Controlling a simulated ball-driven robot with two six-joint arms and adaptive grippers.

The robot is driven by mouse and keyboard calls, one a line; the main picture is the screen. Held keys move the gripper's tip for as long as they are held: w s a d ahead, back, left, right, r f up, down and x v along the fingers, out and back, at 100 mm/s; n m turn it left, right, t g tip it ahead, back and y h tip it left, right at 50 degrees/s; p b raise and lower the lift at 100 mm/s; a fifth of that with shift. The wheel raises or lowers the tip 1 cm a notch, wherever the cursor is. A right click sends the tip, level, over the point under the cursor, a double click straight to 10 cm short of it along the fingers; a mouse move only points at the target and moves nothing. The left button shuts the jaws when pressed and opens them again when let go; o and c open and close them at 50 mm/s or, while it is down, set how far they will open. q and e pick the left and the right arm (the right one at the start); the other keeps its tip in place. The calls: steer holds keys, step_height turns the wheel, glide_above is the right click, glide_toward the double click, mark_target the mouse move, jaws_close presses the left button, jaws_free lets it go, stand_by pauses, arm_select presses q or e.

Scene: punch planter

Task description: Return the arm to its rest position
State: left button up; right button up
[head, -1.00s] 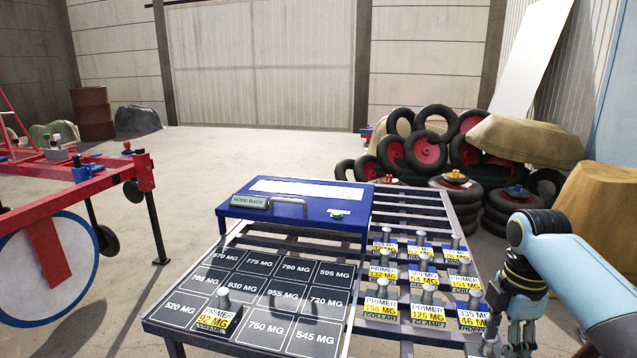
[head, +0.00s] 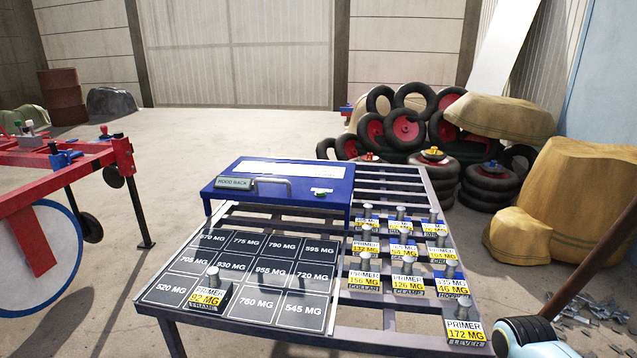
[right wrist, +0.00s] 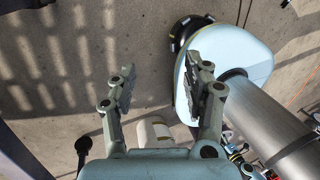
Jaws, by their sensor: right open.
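My right gripper (right wrist: 160,85) shows in the right wrist view with its two fingers spread apart and nothing between them. Beyond the fingers are the concrete floor and parts of my own base and column. In the head view only a pale blue piece of my right arm shows at the lower right corner; its gripper is out of that view. My left gripper is in neither view.
A slatted table (head: 376,316) stands in front, with a blue hood rack (head: 335,205), a dark grid board (head: 250,285) and several labelled primer blocks (head: 463,331). A red planter frame (head: 30,215) is at left. Sacks (head: 580,205) and tyres lie at right.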

steer(key=s+f+m+t+p, duration=0.1)
steer(key=s+f+m, duration=0.4)
steer(key=s, duration=0.6)
steer(key=s+f+m+t, duration=0.1)
steer(key=s+f+m, duration=0.5)
steer(key=s, duration=0.6)
steer(key=s+f+m+t+h+p, duration=0.1)
steer(key=s+f+m, duration=0.4)
steer(key=s, duration=0.6)
steer(key=shift+s+f+m+t+p, duration=0.25)
steer(key=shift+f+m+t+p, duration=0.15)
steer(key=shift+m, duration=0.2)
